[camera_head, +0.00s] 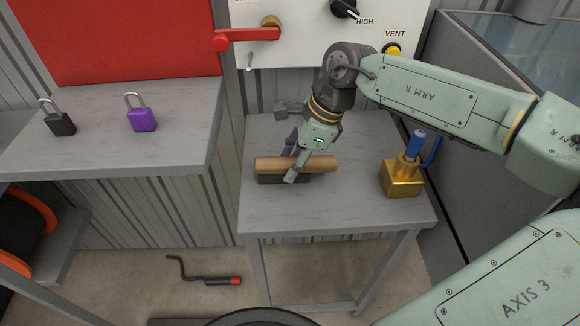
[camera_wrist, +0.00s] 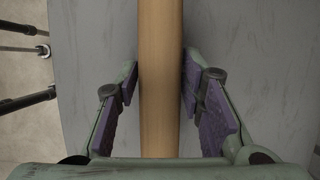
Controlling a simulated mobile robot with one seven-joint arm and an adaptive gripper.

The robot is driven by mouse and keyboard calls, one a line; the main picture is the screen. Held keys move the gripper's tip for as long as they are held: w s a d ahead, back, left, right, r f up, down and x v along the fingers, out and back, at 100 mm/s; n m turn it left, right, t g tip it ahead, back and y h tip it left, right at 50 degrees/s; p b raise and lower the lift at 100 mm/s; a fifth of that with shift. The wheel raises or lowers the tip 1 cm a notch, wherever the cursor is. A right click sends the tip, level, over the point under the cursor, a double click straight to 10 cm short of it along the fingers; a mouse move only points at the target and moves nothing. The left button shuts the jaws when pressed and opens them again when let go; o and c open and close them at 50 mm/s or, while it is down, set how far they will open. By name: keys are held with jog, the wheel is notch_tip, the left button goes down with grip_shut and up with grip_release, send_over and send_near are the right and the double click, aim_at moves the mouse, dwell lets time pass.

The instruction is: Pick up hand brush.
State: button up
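The hand brush (camera_head: 320,164) lies on the grey table, with a long light-wood body on top and a dark strip beneath it. In the wrist view its wooden body (camera_wrist: 160,85) runs from top to bottom through the middle. My gripper (camera_head: 291,165) is over the left half of the brush, pointing down. One finger is in front of the wood and the other behind it. In the wrist view the purple-padded fingers (camera_wrist: 160,75) stand on either side of the wood with narrow gaps, so my gripper looks open around it. The far fingertip is partly hidden in the head view.
A brass padlock-like block (camera_head: 403,181) with a blue top stands at the right of the table (camera_head: 340,212). A panel with a red lever (camera_head: 250,36) is behind. Black (camera_head: 58,122) and purple (camera_head: 141,118) padlocks sit on the left bench. A crank-shaped rod (camera_head: 205,279) lies on the floor.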

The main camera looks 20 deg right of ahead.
aim_at(293, 161)
grip_shut()
jog(key=shift+r, duration=0.1)
notch_tip(293, 161, up, 18)
jog(key=p, duration=0.4)
dwell(0.3)
jog(key=shift+c, duration=0.6)
grip_release()
jog(key=c, duration=0.5)
